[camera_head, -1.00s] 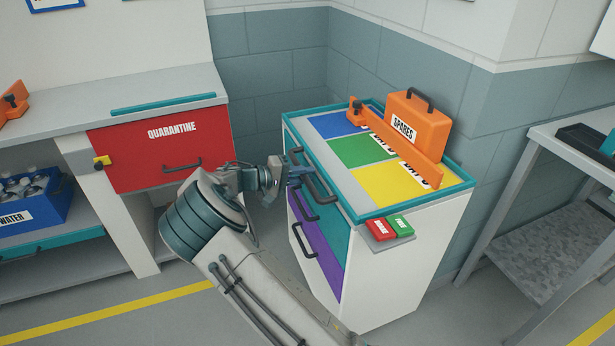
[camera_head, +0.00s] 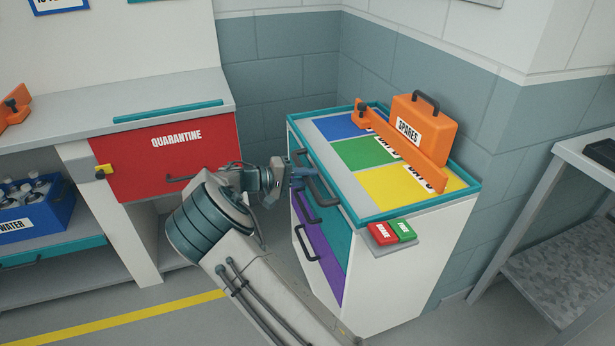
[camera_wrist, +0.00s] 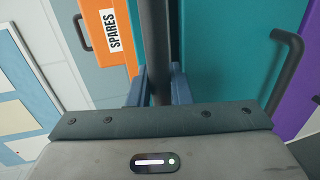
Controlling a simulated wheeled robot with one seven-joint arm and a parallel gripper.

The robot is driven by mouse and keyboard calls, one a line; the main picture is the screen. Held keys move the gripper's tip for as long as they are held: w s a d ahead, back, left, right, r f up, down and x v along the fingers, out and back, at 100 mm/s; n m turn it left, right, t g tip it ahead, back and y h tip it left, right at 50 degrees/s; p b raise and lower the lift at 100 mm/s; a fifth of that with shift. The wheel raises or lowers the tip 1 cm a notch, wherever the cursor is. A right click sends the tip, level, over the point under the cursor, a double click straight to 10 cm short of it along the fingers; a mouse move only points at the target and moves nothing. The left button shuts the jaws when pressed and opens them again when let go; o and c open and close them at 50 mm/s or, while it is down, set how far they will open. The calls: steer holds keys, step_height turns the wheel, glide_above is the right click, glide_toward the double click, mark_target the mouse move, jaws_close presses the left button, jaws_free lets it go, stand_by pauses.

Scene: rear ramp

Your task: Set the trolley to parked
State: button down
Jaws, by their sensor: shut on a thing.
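The trolley (camera_head: 395,275) is a white cabinet with a teal-rimmed top, and teal and purple drawers on its left face. My gripper (camera_head: 299,176) is at the dark top handle (camera_head: 322,182) on that face. In the wrist view my gripper's blue fingers (camera_wrist: 158,92) are shut around a dark bar (camera_wrist: 155,40). A red button marked BRAKE (camera_head: 382,234) and a green button (camera_head: 404,230), whose label seems to read FREE, sit on a small ledge at the trolley's near right side. I cannot tell which one is pressed.
An orange SPARES case (camera_head: 420,125) and an orange bar (camera_head: 412,150) sit on the trolley's coloured top. A bench with a red QUARANTINE panel (camera_head: 165,160) stands left. A grey metal table (camera_head: 560,265) stands right. Block walls close the corner behind. Grey floor shows in front.

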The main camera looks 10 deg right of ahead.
steer(key=c, duration=1.7)
jaws_free()
steer(key=shift+w+a+r, duration=0.1)
steer(key=shift+w+r, duration=0.1)
steer(key=shift+w, duration=0.05)
steer(key=o, duration=0.3)
steer(key=shift+w+f, duration=0.1)
steer(key=shift+f, duration=0.05)
steer(key=shift+o, duration=0.2)
steer(key=v, duration=1.4)
